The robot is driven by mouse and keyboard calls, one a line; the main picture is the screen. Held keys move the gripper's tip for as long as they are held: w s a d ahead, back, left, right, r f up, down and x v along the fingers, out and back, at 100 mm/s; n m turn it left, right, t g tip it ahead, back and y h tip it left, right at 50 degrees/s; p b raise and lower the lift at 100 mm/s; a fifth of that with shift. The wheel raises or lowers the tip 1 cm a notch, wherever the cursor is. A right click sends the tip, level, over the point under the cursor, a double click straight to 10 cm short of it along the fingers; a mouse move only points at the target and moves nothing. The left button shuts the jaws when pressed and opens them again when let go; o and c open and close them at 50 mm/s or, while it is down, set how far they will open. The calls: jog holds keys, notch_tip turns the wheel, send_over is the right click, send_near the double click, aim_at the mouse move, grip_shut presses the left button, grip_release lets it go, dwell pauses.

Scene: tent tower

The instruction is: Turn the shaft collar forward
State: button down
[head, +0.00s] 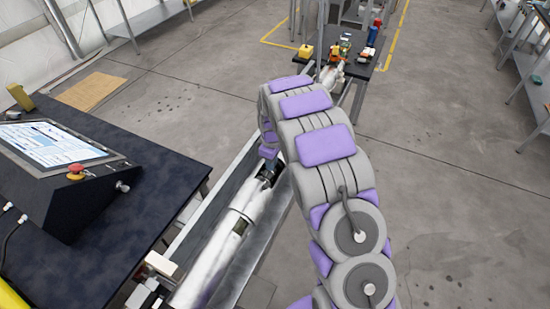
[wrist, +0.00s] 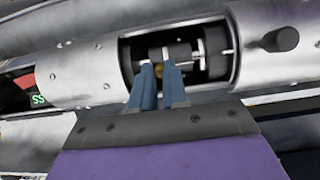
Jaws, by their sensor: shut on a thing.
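The shaft collar (wrist: 181,53) is a dark ring on a thin shaft inside the cut-out of a silver tube (wrist: 85,75). My gripper (wrist: 160,72) reaches into this opening in the wrist view, its two blue fingers close together. A small brass-coloured piece (wrist: 158,70) shows between the fingertips, and the fingers are shut on the collar there. The exact contact is partly hidden by the fingers. In the head view the silver tube (head: 238,215) lies in a long trough, and my arm bends down to its dark opening; the fingertips are hard to make out there.
A dark bench (head: 110,190) with a screen console (head: 55,145) and a red button (head: 76,172) stands left of the trough. Open concrete floor (head: 460,200) lies to the right.

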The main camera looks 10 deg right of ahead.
jog(key=shift+w+a+r+g+h+p, duration=0.1)
jog(key=shift+w+a+g+h+p, duration=0.4)
jog(key=shift+h, duration=0.3)
jog(key=c, duration=1.1)
grip_release()
jog(key=shift+a, duration=0.1)
jog(key=shift+c, duration=0.2)
notch_tip(320, 180, up, 17)
jog(key=w+a, duration=0.1)
jog(key=a, duration=0.1)
jog(key=shift+w+p, duration=0.2)
jog(key=shift+p, duration=0.25)
jog(key=shift+a, duration=0.1)
